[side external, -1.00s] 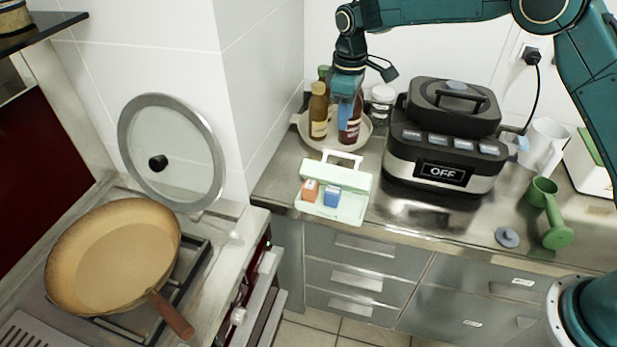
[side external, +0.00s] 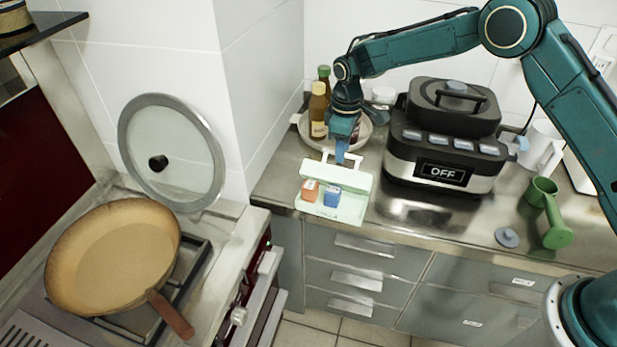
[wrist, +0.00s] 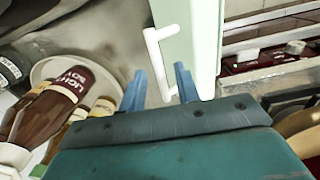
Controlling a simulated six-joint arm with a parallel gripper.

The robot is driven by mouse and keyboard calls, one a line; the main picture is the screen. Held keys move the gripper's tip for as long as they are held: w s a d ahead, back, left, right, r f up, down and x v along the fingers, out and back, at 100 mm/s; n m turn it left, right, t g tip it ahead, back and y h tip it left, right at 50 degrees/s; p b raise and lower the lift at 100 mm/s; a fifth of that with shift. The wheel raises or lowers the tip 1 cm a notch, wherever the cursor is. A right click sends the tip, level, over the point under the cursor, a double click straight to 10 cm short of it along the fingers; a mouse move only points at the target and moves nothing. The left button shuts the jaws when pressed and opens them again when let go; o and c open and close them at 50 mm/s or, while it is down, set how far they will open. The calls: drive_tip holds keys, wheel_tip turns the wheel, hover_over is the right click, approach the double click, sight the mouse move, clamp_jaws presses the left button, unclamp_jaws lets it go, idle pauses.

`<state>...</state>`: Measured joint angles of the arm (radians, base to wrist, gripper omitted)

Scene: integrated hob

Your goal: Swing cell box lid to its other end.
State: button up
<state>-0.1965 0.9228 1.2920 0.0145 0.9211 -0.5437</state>
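The cell box (side external: 330,207) is a pale green case on the counter with its lid (side external: 345,178) open and tilted up at the back. An orange cell (side external: 310,190) and a blue cell (side external: 332,195) sit in it. A white handle stands on the lid's far edge. My gripper (side external: 340,152) is just above and behind that handle. In the wrist view my gripper (wrist: 158,88) has its two blue fingers apart, with the white handle (wrist: 160,62) between or just beyond the tips. I cannot tell whether they touch it.
A round tray (side external: 305,128) with sauce bottles (side external: 318,112) stands right behind my gripper. A black cooker (side external: 445,145) marked OFF is to the right. A green jug-like item (side external: 545,205) and a grey disc (side external: 507,237) lie farther right. Counter between is clear.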

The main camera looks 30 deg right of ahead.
sight(333, 177)
clamp_jaws()
drive_tip(key=shift+s+a, duration=0.1)
drive_tip(key=shift+a, duration=0.05)
drive_tip(key=shift+s+a+r+t+h, duration=0.25)
drive_tip(key=shift+s+a+t+h, duration=0.4)
drive_tip(key=shift+a+h, duration=0.1)
drive_tip(key=shift+s+a+t+h, duration=0.65)
drive_tip(key=shift+s+a+h, duration=0.05)
drive_tip(key=shift+a+h, duration=0.1)
drive_tip(key=shift+s+a+f+t+h, duration=0.3)
drive_tip(key=shift+s+a+t+h, duration=0.5)
drive_tip(key=shift+a+h, duration=0.1)
drive_tip(key=shift+s+a+f+t+h, duration=0.35)
drive_tip(key=shift+s+a+t+h, duration=0.15)
drive_tip(key=shift+a+t+h, duration=0.1)
drive_tip(key=shift+s+a+f+t+h, duration=0.35)
drive_tip(key=shift+s+a+t+h, duration=0.15)
drive_tip(key=shift+a+h, duration=0.05)
drive_tip(key=shift+s+a+f, duration=0.3)
drive_tip(key=shift+f, duration=0.1)
drive_tip(key=shift+s+f, duration=0.1)
drive_tip(key=shift+f, duration=0.05)
